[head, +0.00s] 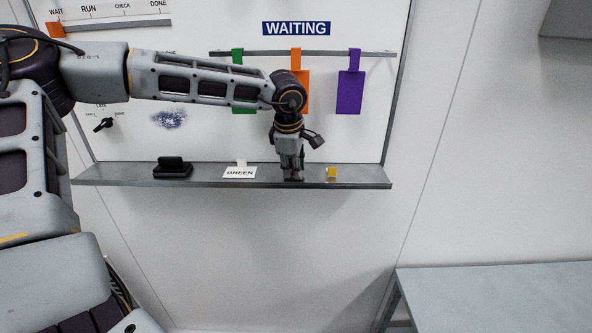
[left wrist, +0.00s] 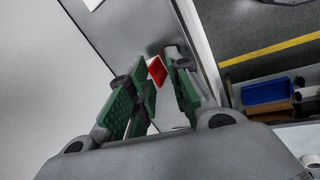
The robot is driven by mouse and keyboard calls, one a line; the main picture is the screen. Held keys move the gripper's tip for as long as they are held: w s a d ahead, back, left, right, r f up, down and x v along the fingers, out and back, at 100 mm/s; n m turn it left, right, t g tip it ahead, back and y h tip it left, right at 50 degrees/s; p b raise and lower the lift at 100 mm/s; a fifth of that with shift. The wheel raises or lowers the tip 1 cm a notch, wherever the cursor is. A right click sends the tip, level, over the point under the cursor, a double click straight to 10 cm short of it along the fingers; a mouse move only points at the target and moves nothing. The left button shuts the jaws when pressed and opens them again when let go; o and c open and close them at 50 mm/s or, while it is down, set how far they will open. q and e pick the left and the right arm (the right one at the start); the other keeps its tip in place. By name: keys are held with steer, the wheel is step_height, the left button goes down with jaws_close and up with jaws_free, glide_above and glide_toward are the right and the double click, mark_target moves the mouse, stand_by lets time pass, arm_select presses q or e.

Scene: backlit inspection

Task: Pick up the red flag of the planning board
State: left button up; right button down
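A small red piece (left wrist: 157,70), which I take to be the red flag, shows in the left wrist view at the tips of my left gripper's green-padded fingers (left wrist: 160,82). Only part of it shows. A gap is visible between the fingers, and I see no clear grip on the red piece. In the head view my left gripper (head: 292,172) points straight down at the grey ledge (head: 220,183) of the planning board (head: 200,130), between the GREEN card and a small yellow block. No red flag can be made out there. My right gripper is not in view.
Green (head: 238,70), orange (head: 297,56) and purple (head: 348,92) flags hang from the rail under the WAITING sign (head: 296,28). A black eraser (head: 173,168), the GREEN card (head: 240,173) and the yellow block (head: 331,172) are on the ledge. A grey table (head: 500,290) stands lower right.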

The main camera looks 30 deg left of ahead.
arm_select(q)
steer(key=shift+f, duration=0.1)
stand_by(0.4)
jaws_close()
stand_by(0.4)
steer(key=shift+s+d+r+b, duration=0.15)
steer(key=shift+r+b, duration=0.2)
steer(key=shift+b, duration=0.2)
step_height(320, 180, up, 6)
steer(key=shift+f+b, duration=0.1)
steer(key=shift+b, duration=0.65)
steer(key=s+d+b, duration=0.2)
steer(key=s+d, duration=0.3)
steer(key=s, duration=0.3)
steer(key=s+d+b, duration=0.3)
steer(key=s+d, duration=0.2)
steer(key=s, duration=0.3)
steer(key=shift+s+r, duration=0.25)
steer(key=shift+s, duration=0.15)
steer(key=shift+d, duration=0.1)
